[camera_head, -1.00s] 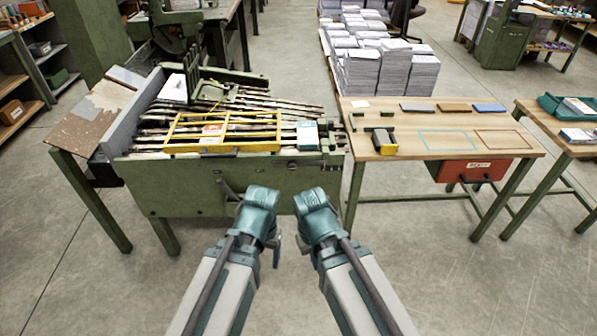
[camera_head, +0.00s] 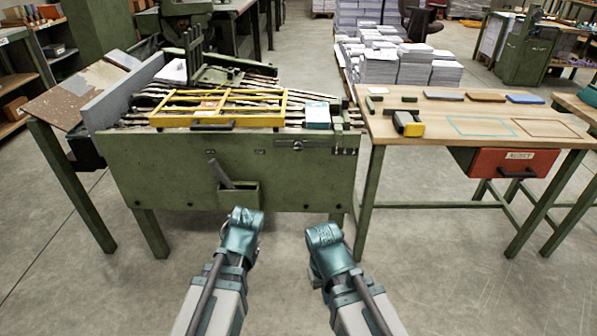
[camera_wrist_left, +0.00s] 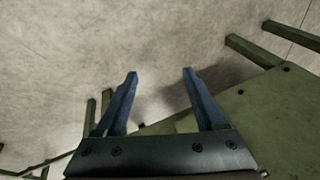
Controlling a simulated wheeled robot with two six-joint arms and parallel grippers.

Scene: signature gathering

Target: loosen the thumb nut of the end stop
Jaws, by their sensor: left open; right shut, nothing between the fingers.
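The green bench machine (camera_head: 140,178) stands ahead, with a dark slotted metal bar (camera_head: 318,144) at the upper right of its front panel. A small knob-like part (camera_head: 297,145) sits on this bar; it is too small to tell whether it is the end stop's thumb nut. My left gripper (camera_head: 242,217) is in front of and below the panel, apart from it. In the left wrist view its two blue fingers (camera_wrist_left: 160,75) are open with nothing between them. My right gripper (camera_head: 322,234) is shut and empty, below the panel's right end; its fingertips are hard to see.
A yellow frame (camera_head: 279,110) lies over slats on the machine, near a teal-and-white box (camera_head: 317,115). A wooden table (camera_head: 440,124) with a red drawer (camera_head: 506,163) and a yellow-black tool (camera_head: 408,123) stands to the right. Open floor (camera_head: 420,265) lies around my arms.

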